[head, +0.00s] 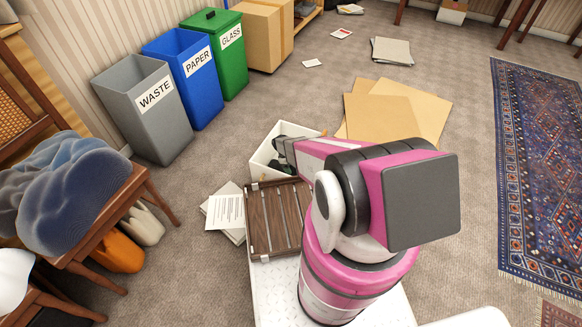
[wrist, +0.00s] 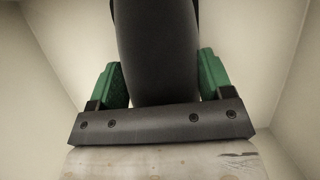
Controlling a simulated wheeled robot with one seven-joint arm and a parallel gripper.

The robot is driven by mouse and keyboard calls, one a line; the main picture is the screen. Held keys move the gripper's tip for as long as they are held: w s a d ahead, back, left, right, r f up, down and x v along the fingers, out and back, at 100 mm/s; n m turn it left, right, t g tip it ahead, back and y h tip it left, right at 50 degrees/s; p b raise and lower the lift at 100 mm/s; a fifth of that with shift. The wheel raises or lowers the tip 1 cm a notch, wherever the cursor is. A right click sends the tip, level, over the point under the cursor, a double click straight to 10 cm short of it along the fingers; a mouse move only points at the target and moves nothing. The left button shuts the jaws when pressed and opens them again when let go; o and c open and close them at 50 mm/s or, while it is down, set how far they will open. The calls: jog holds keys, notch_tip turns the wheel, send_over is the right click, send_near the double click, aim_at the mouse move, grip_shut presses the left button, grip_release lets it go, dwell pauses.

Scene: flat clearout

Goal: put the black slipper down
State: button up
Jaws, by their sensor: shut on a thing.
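My gripper (wrist: 162,78) has its green fingers shut on the black slipper (wrist: 155,35), one on each side of it. The slipper runs up out of the top of the wrist view, so its far end is hidden. Pale box walls surround it in that view. In the head view my gripper (head: 283,150) reaches into a white open box (head: 261,172), and my arm hides much of the inside. I cannot tell whether the slipper touches the box floor.
A brown slatted rack (head: 270,215) sits in front of the box, with papers (head: 226,212) to its left. Flat cardboard (head: 395,110) lies behind the box. Grey waste (head: 145,110), blue paper (head: 187,80) and green glass (head: 222,50) bins stand back left. Carpet toward the rug (head: 540,170) is clear.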

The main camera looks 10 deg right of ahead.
jog(key=shift+f, duration=0.15)
jog(key=o, duration=1)
jog(key=v, duration=1.2)
jog(key=s+d+r+m+t+y, duration=0.1)
jog(key=s+r+m, duration=0.2)
jog(key=s+r, duration=0.4)
jog(key=s+d+r+m+t+y, duration=0.1)
jog(key=s+r+m, duration=0.3)
jog(key=r, duration=1.5)
jog(key=s+d+r+m+y, duration=0.1)
jog(key=s+r+m, duration=0.2)
jog(key=s+r, duration=0.8)
notch_tip(320, 180, up, 3)
jog(key=shift+s+d+f+m+t+y, duration=0.1)
jog(key=shift+s+d+m+t+y, duration=0.2)
jog(key=shift+s+m+t+y, duration=0.1)
